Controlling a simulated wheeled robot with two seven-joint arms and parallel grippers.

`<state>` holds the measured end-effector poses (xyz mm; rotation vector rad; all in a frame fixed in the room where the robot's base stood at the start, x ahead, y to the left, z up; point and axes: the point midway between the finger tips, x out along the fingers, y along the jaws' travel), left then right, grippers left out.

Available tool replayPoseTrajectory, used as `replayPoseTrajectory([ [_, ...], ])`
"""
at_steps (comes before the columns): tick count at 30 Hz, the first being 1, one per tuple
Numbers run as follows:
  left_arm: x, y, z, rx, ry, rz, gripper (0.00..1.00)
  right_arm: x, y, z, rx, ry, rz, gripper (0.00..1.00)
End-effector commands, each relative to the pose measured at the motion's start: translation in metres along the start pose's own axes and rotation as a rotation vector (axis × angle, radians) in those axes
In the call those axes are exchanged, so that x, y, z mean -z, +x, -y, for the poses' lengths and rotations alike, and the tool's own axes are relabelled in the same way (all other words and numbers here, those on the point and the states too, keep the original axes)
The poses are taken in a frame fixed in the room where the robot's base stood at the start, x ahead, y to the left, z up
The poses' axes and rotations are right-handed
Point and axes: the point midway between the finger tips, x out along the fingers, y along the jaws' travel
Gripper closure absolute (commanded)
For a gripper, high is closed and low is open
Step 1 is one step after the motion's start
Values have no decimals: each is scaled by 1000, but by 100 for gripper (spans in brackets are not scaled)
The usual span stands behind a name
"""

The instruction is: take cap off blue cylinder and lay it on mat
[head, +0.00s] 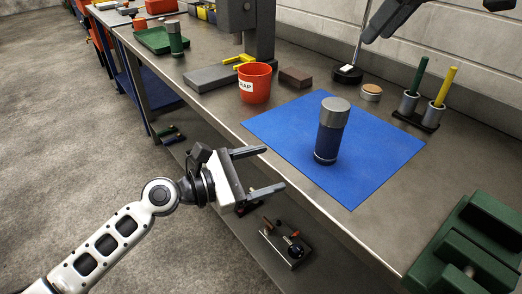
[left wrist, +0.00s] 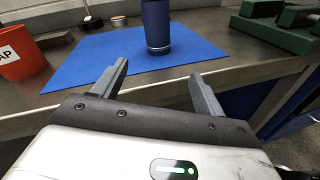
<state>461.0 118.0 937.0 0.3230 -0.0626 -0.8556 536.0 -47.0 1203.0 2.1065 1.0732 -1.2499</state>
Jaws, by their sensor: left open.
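The blue cylinder (head: 327,143) stands upright on the blue mat (head: 382,156), with its grey cap (head: 334,111) on top. In the left wrist view the cylinder's lower part (left wrist: 156,24) shows beyond the fingers, and its cap is out of frame. The mat (left wrist: 97,56) lies flat on the bench. My left gripper (head: 269,171) is open and empty, off the bench's front edge, left of the cylinder and apart from it. Its two fingers (left wrist: 158,85) point toward the cylinder. My right gripper is not in view.
A red cup (head: 254,87) stands by the mat's back left corner. A brown block (head: 295,77), a small round tin (head: 371,92) and a holder with green and yellow rods (head: 422,115) stand behind. A green vise-like block (head: 470,246) is at front right. The mat around the cylinder is clear.

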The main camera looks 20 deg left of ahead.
Motion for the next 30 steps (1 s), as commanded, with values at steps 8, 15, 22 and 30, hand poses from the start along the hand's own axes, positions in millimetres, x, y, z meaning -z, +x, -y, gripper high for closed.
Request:
replayPoseTrajectory([
  [8, -31, 4, -21, 33, -301, 81, 28, 0, 0, 0, 0, 0, 0, 64],
  [15, -35, 36, -21, 34, -312, 85, 28, 0, 0, 0, 0, 0, 0, 64],
  [22, -39, 83, -20, 34, -309, 85, 28, 0, 0, 0, 0, 0, 0, 64],
  [30, -43, 133, -19, 34, -310, 84, 28, 0, 0, 0, 0, 0, 0, 64],
])
